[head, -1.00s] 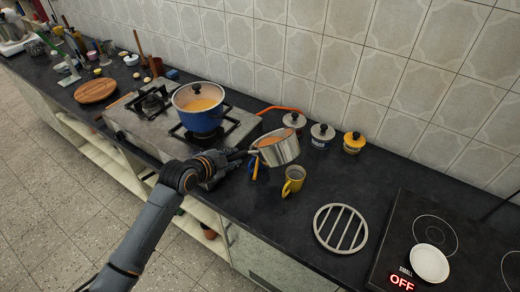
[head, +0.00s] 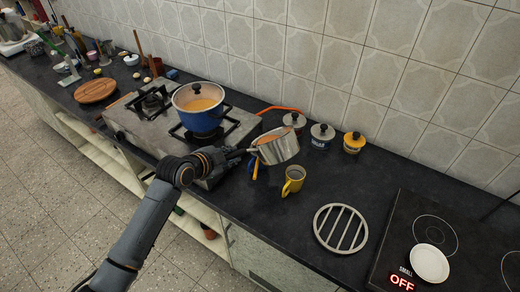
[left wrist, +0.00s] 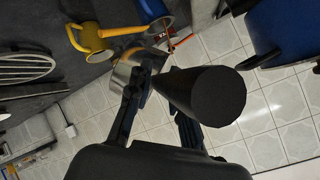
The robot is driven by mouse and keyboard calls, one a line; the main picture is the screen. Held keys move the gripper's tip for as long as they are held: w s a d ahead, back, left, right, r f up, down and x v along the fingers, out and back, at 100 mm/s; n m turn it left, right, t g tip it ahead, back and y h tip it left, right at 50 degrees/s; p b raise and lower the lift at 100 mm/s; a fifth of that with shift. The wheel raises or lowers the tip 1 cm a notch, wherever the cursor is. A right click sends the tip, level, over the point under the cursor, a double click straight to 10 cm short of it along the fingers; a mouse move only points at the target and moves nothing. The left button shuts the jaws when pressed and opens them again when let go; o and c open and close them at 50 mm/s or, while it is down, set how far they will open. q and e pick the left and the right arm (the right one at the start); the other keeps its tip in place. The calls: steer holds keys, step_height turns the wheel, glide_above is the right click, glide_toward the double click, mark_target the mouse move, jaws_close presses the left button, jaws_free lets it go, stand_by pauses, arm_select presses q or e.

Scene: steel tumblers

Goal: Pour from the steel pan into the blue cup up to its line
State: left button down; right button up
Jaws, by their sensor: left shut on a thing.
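The steel pan (head: 284,151) is held tilted above the counter, with orange contents showing inside. My left gripper (head: 228,160) is shut on its dark handle, which fills the middle of the left wrist view (left wrist: 205,95). A small blue cup (head: 251,168) stands on the counter just below and left of the pan, largely hidden by the pan and my gripper. Its line and its fill level cannot be made out. A blue shape at the top of the left wrist view (left wrist: 152,9) looks like this cup. My right gripper is not in view.
A yellow mug (head: 293,181) stands close right of the pan. Several lidded jars, one of them yellow (head: 353,143), stand behind. A blue pot (head: 201,118) sits on the gas stove (head: 152,127) at left. A round metal rack (head: 341,230) lies to the right.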

arm_select(q)
steer(key=shift+w+a+r, duration=0.1)
steer(key=shift+w+r, duration=0.15)
steer(key=shift+r, duration=0.05)
stand_by(0.4)
steer(key=shift+w+a+f+n+g+h+b, duration=0.3)
steer(key=shift+w+f+n+g+h+b, duration=0.15)
steer(key=shift+n+g, duration=0.15)
stand_by(1.2)
steer(key=shift+s+d+r+m+t+y+p, duration=0.35)
steer(key=shift+s+r+m+t+p, duration=0.1)
steer(key=shift+s+m+t+p, duration=0.1)
steer(key=s+d+f+m+t+y+b, duration=0.1)
steer(key=s+d+f+m+t+b, duration=0.2)
steer(key=s, duration=0.4)
steer(key=d+m+t+b, duration=0.1)
steer(key=d+t+b, duration=0.1)
steer(key=shift+s+d+f+m+y, duration=0.15)
steer(key=shift+s+d+m+y, duration=0.15)
steer(key=shift+d+m+y, duration=0.1)
